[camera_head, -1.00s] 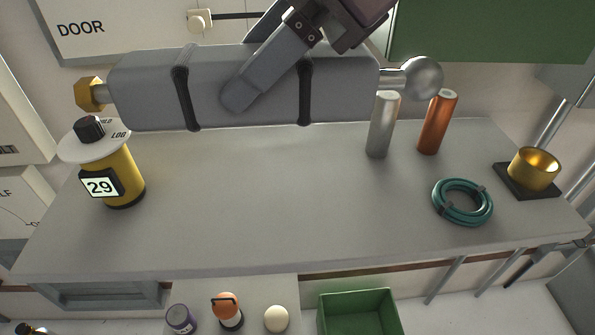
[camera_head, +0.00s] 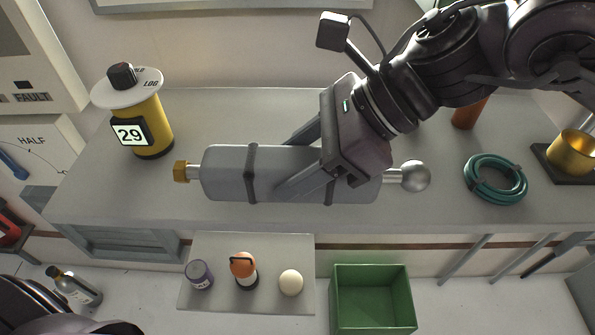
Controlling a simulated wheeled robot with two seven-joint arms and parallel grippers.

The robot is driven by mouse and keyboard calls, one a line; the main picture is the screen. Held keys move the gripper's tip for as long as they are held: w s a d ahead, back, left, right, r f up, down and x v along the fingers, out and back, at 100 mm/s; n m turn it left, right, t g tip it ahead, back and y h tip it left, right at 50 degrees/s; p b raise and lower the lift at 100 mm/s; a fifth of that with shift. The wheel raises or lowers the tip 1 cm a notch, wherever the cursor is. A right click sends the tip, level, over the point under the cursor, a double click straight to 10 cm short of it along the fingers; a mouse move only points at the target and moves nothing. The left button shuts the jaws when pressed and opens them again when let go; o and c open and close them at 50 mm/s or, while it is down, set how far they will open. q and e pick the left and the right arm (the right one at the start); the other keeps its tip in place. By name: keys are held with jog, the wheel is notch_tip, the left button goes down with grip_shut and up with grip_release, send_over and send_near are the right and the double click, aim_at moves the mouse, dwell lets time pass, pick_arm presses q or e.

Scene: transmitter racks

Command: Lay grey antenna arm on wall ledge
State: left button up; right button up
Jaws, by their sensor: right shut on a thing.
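The grey antenna arm (camera_head: 225,174) is a thick grey cylinder with two black bands, a brass nut at its left end and a silver ball at its right end. My right gripper (camera_head: 305,170) is shut around its middle, one finger in front and one behind. The arm lies level across the picture, over the front part of the grey wall ledge (camera_head: 215,112). I cannot tell whether it touches the ledge or hangs just above it. My left gripper is not in view; a dark part of mine shows at bottom left.
On the ledge stand a yellow canister (camera_head: 153,134) marked 29, a teal hose coil (camera_head: 495,178), a brass cup (camera_head: 572,152) and a partly hidden copper cylinder (camera_head: 467,115). Below are a small shelf (camera_head: 225,295) with small items and a green bin (camera_head: 372,318).

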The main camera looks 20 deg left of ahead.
notch_tip(320, 180, down, 2)
jog(key=shift+f, duration=0.3)
jog(key=shift+f, duration=0.1)
